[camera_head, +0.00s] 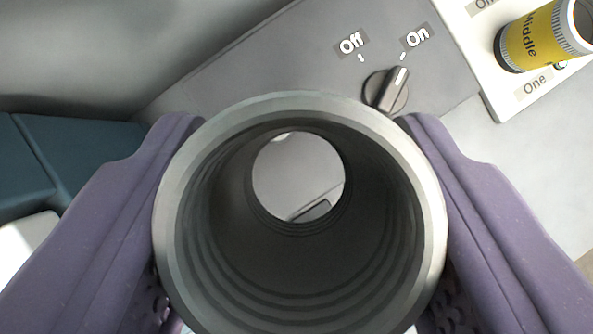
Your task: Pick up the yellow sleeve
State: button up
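A yellow sleeve (540,38) marked "Middle", with ribbed grey ends, is at the upper right, partly cut off by the frame edge. It is on a white panel beside the label "One". My gripper (302,122) has two purple fingers, one on each side of a wide grey hollow tube (430,215), and both appear to press on it. I look straight down the tube's bore and see grey surface through its far end. The tube's outer side is hidden, and it blocks much of the view below. The yellow sleeve is apart from my gripper, to the upper right.
A black rotary knob (387,90) sits on a dark grey panel (290,65) between "Off" and "On", its pointer towards "On". The white panel (500,105) carries the yellow sleeve. A dark teal block (75,150) is at the left.

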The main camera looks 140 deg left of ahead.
jog(key=s, duration=1.7)
jog(key=shift+a, duration=0.45)
jog(key=shift+r, duration=0.15)
notch_tip(320, 180, up, 4)
jog(key=p, duration=0.4)
jog(key=shift+r, duration=0.15)
jog(key=shift+w, duration=0.1)
